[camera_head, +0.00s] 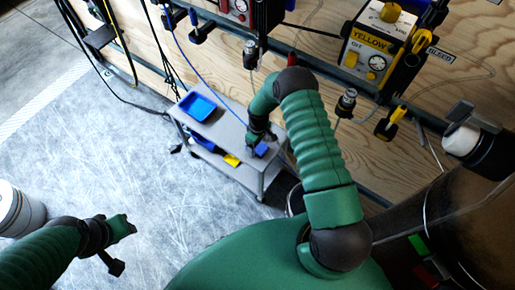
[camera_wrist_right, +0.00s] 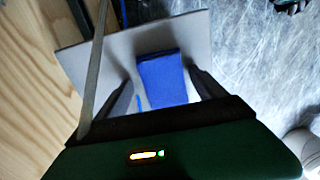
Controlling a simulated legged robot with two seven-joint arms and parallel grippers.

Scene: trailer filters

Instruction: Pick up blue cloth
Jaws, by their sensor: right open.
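The blue cloth (camera_head: 261,149) lies on the right end of the grey cart's top shelf (camera_head: 226,130) in the head view. In the right wrist view the blue cloth (camera_wrist_right: 162,78) shows as a folded rectangle on the grey top. My right gripper (camera_wrist_right: 164,80) is open, with one finger on each side of the cloth in that view; whether the fingers touch it I cannot tell. In the head view my right gripper (camera_head: 256,142) is small and right at the cloth. My left gripper (camera_head: 128,228) is over the floor at lower left, far from the cart; its jaws are unclear.
A blue tray (camera_head: 197,106) sits on the cart's left end. Blue and yellow items (camera_head: 231,160) lie on the lower shelf. A plywood wall with hoses and a yellow gauge box (camera_head: 378,45) stands behind the cart. A white bucket (camera_head: 18,210) stands at far left. The floor in front is clear.

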